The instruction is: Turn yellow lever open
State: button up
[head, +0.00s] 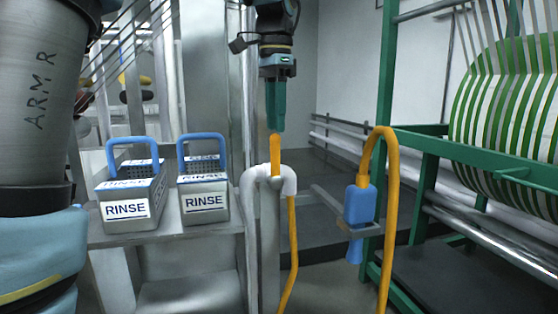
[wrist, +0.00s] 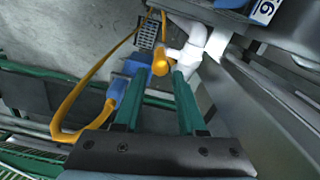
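The yellow lever (head: 275,149) stands upright on a white pipe fitting (head: 267,176) at the middle of the head view. My gripper (head: 276,130) points down just above the lever's top, its green fingers overlapping in this view. In the wrist view, the two fingers of my gripper (wrist: 160,74) are apart with an empty gap. The yellow lever (wrist: 161,63) shows end-on just beyond the fingertips, roughly in line with the gap. I cannot tell whether a finger touches it. The white pipe (wrist: 190,50) lies right beside it.
A yellow hose (head: 391,200) loops over a blue spray handle (head: 357,206) on a bracket to the right. Two bins marked RINSE (head: 129,208) (head: 204,198) stand on a shelf at left. A green frame (head: 385,90) with a striped reel (head: 510,110) is at right.

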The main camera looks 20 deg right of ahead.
aim_at(275, 162)
notch_tip(275, 162, down, 10)
jog(key=shift+a+r, duration=0.1)
dwell(0.4)
grip_shut()
dwell(1.2)
